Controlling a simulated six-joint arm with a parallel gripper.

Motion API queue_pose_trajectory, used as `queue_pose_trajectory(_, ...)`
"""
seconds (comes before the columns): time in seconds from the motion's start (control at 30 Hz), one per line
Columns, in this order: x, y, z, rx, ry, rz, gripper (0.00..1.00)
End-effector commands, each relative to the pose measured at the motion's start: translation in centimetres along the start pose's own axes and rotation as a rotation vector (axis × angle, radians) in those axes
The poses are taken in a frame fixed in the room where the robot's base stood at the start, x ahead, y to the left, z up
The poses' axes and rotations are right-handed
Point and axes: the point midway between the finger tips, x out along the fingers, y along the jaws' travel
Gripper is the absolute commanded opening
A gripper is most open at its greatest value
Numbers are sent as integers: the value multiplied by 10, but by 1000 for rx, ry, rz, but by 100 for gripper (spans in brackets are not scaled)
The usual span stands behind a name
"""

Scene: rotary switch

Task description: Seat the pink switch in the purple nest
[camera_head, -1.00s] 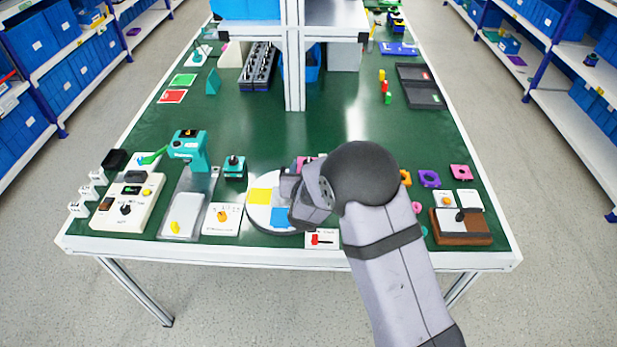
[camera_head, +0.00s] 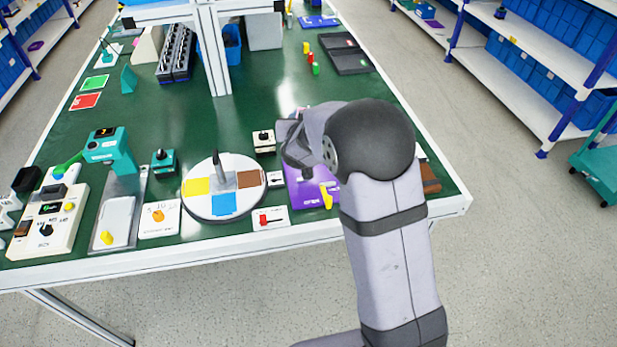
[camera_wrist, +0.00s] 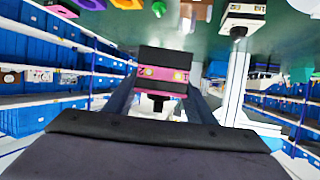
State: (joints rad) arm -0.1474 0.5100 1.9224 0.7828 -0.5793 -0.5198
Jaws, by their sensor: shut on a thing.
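My gripper (camera_head: 290,145) is above the table, to the right of the round colour disc. In the wrist view it is shut on the pink switch (camera_wrist: 165,74), a pink block with dark top and bottom parts and a dark knob between the jaws. In the head view my gripper and arm largely hide the switch.
A purple board (camera_head: 300,200) with a yellow part lies below my gripper. The disc (camera_head: 198,210) and a cream block with a black knob (camera_head: 264,142) are to its left. A white post (camera_head: 214,60) rises at the back. Green table behind my gripper is mostly clear.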

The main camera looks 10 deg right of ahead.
Motion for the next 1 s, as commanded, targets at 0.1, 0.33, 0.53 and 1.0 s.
queue_pose_trajectory(0.1,8,38,-11,9,9,18,24)
queue_pose_trajectory(0.33,3,54,-20,-24,3,-54,24)
queue_pose_trajectory(0.53,-4,38,-15,-59,-1,-136,24)
queue_pose_trajectory(1.0,-11,4,32,-112,2,-274,24)
